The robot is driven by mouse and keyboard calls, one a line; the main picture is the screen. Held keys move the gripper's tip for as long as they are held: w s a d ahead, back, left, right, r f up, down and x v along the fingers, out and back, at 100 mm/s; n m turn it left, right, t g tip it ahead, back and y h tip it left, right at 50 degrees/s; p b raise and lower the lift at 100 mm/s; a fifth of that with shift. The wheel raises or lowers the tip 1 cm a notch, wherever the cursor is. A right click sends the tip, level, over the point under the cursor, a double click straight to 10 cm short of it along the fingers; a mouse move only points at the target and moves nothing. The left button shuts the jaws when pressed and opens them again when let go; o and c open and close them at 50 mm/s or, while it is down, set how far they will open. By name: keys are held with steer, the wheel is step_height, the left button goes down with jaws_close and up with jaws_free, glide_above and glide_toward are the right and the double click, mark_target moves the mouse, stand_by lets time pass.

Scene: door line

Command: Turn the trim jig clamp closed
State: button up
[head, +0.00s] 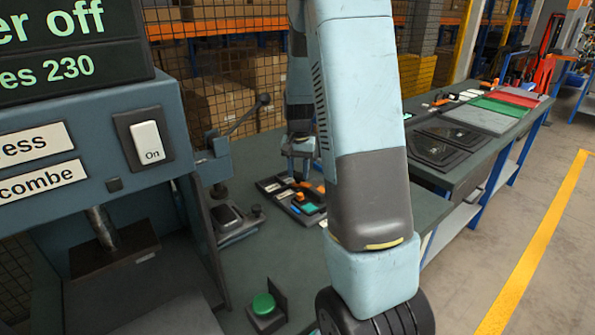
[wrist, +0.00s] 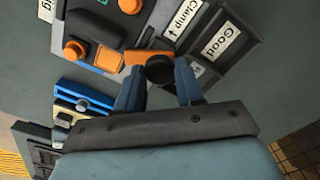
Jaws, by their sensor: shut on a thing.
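The trim jig (head: 283,203) lies on the bench behind my arm in the head view. In the wrist view the jig (wrist: 92,28) is a dark fixture with orange knobs and an orange block. The clamp lever (wrist: 139,57) is an orange bar ending in a round black knob (wrist: 160,71). My gripper (wrist: 159,84) is shut on this knob, one blue finger on each side. A "Clamp" label with an arrow (wrist: 183,19) sits just beyond the lever. In the head view my gripper (head: 300,172) is small and partly hidden by my arm.
A "Good" label (wrist: 220,40) marks a tray beside the jig. A press (head: 90,140) with an "On" switch stands at left. A green button (head: 263,304) is on the near bench. A lever tool (head: 225,165) stands left of the jig.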

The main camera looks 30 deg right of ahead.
mark_target(298, 174)
steer(key=m, duration=0.5)
steer(key=shift+m, duration=0.3)
stand_by(0.4)
steer(key=o, duration=1)
steer(key=shift+o, duration=0.2)
steer(key=shift+r, duration=0.1)
steer(key=shift+r, duration=3.6)
